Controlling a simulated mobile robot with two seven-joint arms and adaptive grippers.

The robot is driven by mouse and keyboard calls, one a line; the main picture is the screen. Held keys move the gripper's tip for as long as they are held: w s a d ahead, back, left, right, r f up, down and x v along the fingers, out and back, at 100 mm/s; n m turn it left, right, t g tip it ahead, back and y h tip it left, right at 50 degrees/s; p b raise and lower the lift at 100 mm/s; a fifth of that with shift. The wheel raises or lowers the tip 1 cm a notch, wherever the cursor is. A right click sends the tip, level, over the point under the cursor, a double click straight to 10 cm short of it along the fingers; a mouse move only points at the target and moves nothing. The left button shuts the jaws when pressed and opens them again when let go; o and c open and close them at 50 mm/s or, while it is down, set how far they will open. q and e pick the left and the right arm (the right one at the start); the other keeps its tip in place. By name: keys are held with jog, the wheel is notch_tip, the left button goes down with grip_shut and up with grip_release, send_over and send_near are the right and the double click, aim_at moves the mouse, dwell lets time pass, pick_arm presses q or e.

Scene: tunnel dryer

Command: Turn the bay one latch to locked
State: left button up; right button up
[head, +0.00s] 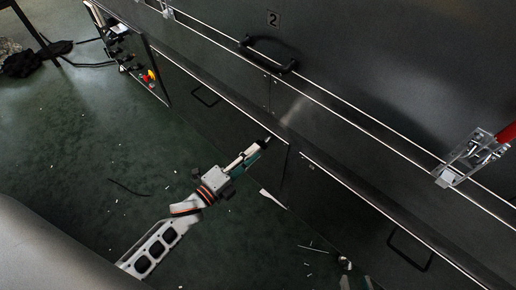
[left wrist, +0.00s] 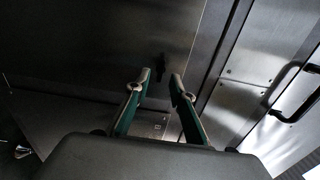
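A metal latch bracket (head: 458,170) with a red lever (head: 507,132) sits on the machine front at the right of the head view. No bay number shows beside it, so I cannot tell which bay it serves. My left gripper (head: 258,149) is well left of it, close to the lower dark panels. In the left wrist view its two green fingers (left wrist: 157,88) are apart with nothing between them; a small dark mark (left wrist: 160,67) shows on the panel beyond. A small pale piece (head: 345,265) at the bottom of the head view may be my right gripper; its fingers are unclear.
A black bar handle (head: 267,54) is on the upper panel below a "2" label (head: 273,18). Lower panels carry thin handles (head: 409,250). A control box with a red button (head: 149,76) stands at the left. The green floor (head: 95,155) is mostly clear, with scattered scraps.

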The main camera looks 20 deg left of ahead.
pick_arm(q)
jog(key=v, duration=0.8)
jog(key=shift+s, duration=0.3)
jog(key=shift+a, duration=0.1)
jog(key=shift+r, duration=0.1)
